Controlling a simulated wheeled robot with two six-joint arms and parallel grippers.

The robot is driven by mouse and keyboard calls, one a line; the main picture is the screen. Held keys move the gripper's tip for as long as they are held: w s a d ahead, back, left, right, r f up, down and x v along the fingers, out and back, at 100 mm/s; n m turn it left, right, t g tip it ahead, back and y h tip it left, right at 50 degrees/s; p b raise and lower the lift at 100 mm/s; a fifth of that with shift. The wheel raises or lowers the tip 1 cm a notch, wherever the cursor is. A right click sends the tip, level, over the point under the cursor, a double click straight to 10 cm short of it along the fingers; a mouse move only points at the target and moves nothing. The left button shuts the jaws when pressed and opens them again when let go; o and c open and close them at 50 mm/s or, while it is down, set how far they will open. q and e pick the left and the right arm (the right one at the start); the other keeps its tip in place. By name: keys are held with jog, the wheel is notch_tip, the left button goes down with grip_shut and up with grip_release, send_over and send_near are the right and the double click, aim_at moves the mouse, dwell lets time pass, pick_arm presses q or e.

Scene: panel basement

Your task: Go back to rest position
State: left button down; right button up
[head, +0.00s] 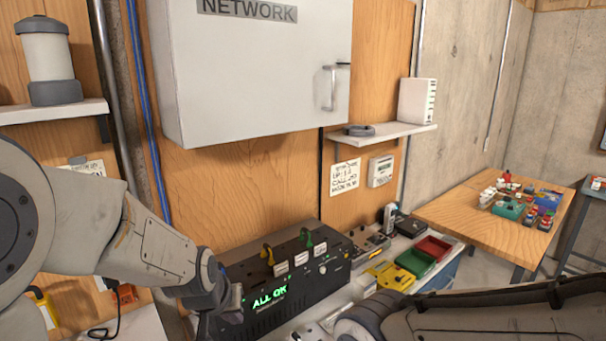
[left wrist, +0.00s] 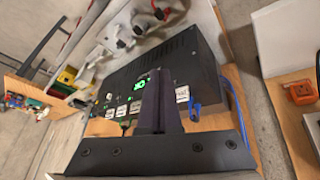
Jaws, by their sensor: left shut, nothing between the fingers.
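My left arm comes in from the left in the head view, with its gripper (head: 222,312) low in front of the left end of a black box (head: 300,285) with green "ALL OK" text. In the left wrist view the left gripper's fingers (left wrist: 157,100) are shut together with nothing between them. The black box (left wrist: 180,65) shows behind them; I cannot tell whether they touch it. My right arm (head: 470,315) lies across the bottom right of the head view; its gripper is not visible.
A grey NETWORK cabinet (head: 255,75) hangs above the box. Red (head: 433,247) and green (head: 415,262) bins stand right of it. A wooden table (head: 465,212) with small coloured items is farther right. A shelf (head: 390,132) juts from the wall.

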pick_arm(q)
jog(key=s+a+f+m+g+y, duration=0.1)
jog(key=s+a+f+g, duration=0.3)
jog(key=s, duration=0.7)
jog(key=s+d+f+m+g+h+b, duration=0.1)
jog(key=s+d+f+m+b, duration=0.1)
jog(key=s+d+m+b, duration=0.5)
jog(key=s+d+b, duration=0.1)
jog(key=s+d, duration=0.4)
jog(key=d, duration=0.1)
jog(key=shift+s, duration=0.4)
pick_arm(e)
notch_tip(320, 180, down, 8)
pick_arm(q)
jog(key=c, duration=1.5)
grip_release()
jog(key=shift+c, duration=0.2)
pick_arm(e)
jog(key=shift+c, duration=0.3)
